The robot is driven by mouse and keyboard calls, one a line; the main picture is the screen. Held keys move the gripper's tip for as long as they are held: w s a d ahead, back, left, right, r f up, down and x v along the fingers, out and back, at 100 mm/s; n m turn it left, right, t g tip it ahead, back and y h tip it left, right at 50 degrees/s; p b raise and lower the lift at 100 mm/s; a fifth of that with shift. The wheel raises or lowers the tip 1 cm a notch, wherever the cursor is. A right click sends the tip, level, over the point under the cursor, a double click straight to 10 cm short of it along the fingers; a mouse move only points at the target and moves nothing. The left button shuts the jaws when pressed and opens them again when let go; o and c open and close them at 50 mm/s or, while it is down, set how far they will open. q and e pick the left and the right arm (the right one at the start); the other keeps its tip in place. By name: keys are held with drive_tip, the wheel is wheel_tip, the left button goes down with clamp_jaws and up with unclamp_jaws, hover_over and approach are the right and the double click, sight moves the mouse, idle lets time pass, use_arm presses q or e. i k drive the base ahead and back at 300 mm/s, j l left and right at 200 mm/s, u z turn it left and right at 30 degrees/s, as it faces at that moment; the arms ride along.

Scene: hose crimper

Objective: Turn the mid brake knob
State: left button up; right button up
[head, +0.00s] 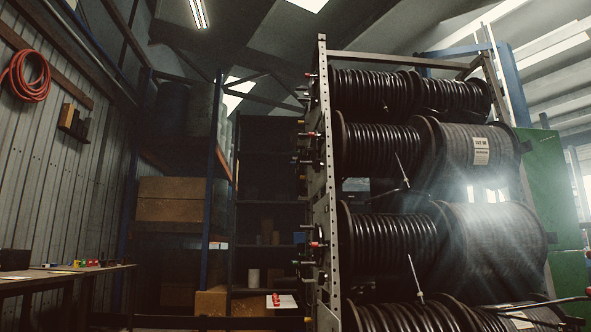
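A tall metal rack (327,200) holds several reels of black hose. Small knobs and fittings stick out from the left side of its upright. A red-tipped one (313,134) is beside the second reel row, and another red-tipped one (316,245) is lower, beside the third row. A further red-tipped one is near the top (311,75). They are small and dark, and I cannot tell which is the mid brake knob or how it is turned. Neither of my grippers is in view.
A hose reel with a white label (481,151) is on the rack. Shelving with brown boxes (171,199) stands behind, to the left. A workbench (60,272) is at the lower left. A red coiled hose (27,76) hangs on the wall. Thin rods stick out before the reels.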

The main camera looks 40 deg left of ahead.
sight(323, 278)
drive_tip(key=k+j, duration=0.1)
drive_tip(key=j, duration=0.65)
drive_tip(key=k+j, duration=0.1)
drive_tip(key=j, duration=0.65)
drive_tip(key=k+j, duration=0.1)
drive_tip(key=j, duration=0.65)
drive_tip(key=k+j, duration=0.1)
drive_tip(key=j, duration=0.65)
drive_tip(key=k+j, duration=0.1)
drive_tip(key=j, duration=0.65)
